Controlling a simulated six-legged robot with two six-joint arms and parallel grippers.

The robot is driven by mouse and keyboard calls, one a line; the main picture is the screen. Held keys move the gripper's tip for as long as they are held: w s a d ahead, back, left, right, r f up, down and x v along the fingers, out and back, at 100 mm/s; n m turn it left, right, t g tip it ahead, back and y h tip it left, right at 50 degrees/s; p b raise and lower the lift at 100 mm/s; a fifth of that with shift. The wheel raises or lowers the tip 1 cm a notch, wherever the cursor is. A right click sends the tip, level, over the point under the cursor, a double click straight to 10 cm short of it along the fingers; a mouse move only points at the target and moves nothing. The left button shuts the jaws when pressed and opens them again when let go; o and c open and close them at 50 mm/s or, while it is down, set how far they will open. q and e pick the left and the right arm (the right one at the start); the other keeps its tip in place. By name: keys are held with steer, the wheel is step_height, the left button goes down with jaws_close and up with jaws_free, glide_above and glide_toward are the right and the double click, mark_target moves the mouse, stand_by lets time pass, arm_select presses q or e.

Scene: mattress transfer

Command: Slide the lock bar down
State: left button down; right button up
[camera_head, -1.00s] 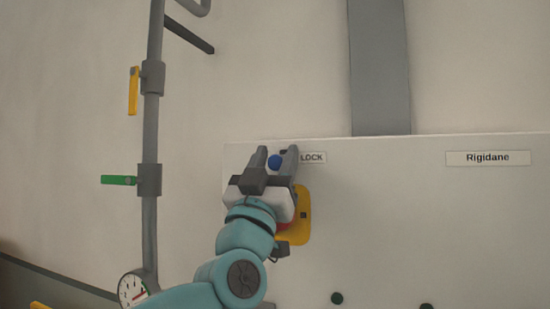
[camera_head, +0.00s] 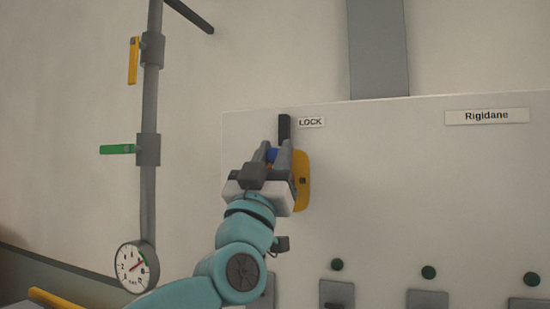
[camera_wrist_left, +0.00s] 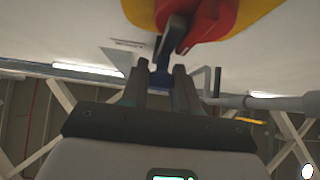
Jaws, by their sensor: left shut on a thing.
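The lock bar's blue knob (camera_head: 272,154) sits between the fingertips of my left gripper (camera_head: 275,152), which is shut on it. The gripper and arm hide most of the bar. A dark vertical slot (camera_head: 284,128) shows above the fingertips, left of the LOCK label (camera_head: 311,122) on the white panel. In the left wrist view, the fingers (camera_wrist_left: 161,78) close around a blue part (camera_wrist_left: 160,80) below a grey bar (camera_wrist_left: 172,35). My right gripper is not in view.
A yellow plate (camera_head: 304,181) is partly hidden behind my gripper; the wrist view shows yellow and red parts (camera_wrist_left: 205,25) close by. A grey pipe (camera_head: 148,195) with yellow and green handles and a gauge (camera_head: 137,268) stands left. The panel's upper right is clear except for the Rigidane label (camera_head: 487,116).

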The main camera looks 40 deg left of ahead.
arm_select(q)
steer(key=c, duration=0.9)
jaws_free()
steer(key=shift+w+f+h, duration=0.15)
steer(key=shift+f+h, duration=0.05)
steer(key=shift+h, duration=0.1)
steer(key=shift+s+f+b, duration=0.25)
steer(key=shift+s+b, duration=0.05)
steer(key=b+v, duration=0.7)
steer(key=v, duration=0.8)
steer(key=shift+d+f, duration=0.15)
steer(key=shift+f, duration=0.1)
steer(key=shift+s, duration=0.1)
steer(key=shift+s, duration=0.1)
